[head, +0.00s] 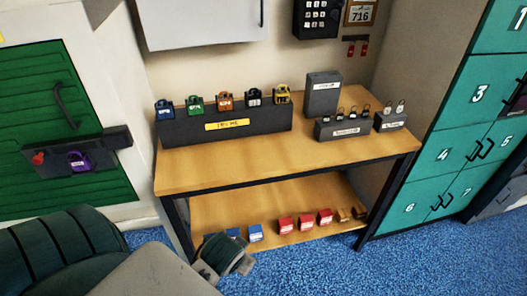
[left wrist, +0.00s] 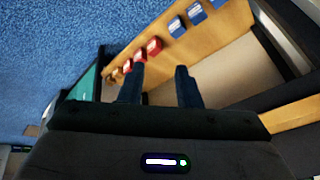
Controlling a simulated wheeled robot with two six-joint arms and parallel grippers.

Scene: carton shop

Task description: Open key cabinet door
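A pale grey wall cabinet (head: 200,24), which I take for the key cabinet, is cut off by the top edge of the head view. Its front looks closed. A thin dark upright handle (head: 262,12) is on its right side. My left gripper (left wrist: 159,82) is open and empty in the left wrist view, its two dark fingers apart. The left arm is low at the front of the bench in the head view, well below the cabinet. My right gripper is not in view.
A wooden bench (head: 330,165) stands below the cabinet, with a rack (head: 270,120) of coloured padlocks on top. Red boxes (head: 306,221) and blue boxes (head: 255,233) sit on its lower shelf. Teal lockers (head: 460,120) stand right; a green door (head: 50,85) is left.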

